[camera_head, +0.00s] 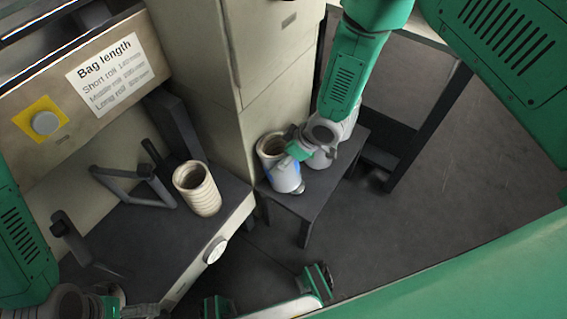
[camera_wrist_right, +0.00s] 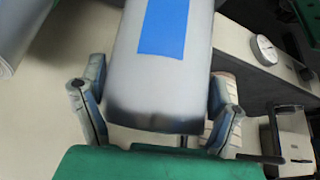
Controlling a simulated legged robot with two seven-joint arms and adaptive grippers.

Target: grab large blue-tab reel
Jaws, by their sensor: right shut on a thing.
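The large reel with the blue tab is a pale grey-white roll (camera_head: 287,179); it stands near the cabinet at the small dark stand, and its blue tab shows on its left side. My right gripper (camera_head: 292,162) is shut on this reel. In the right wrist view the reel (camera_wrist_right: 160,85) lies between the two fingers, with the blue tab facing the camera. Whether its base touches the stand is hard to tell. My left arm shows at the left edge; its gripper's jaws cannot be made out clearly.
The dark stand (camera_head: 318,203) also holds another pale roll (camera_head: 322,157), partly behind my right arm, and a cream roll (camera_head: 268,146) beside the cabinet (camera_head: 275,75). A ribbed cream roll (camera_head: 197,190) stands on the machine's dark shelf. Grey floor at right is open.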

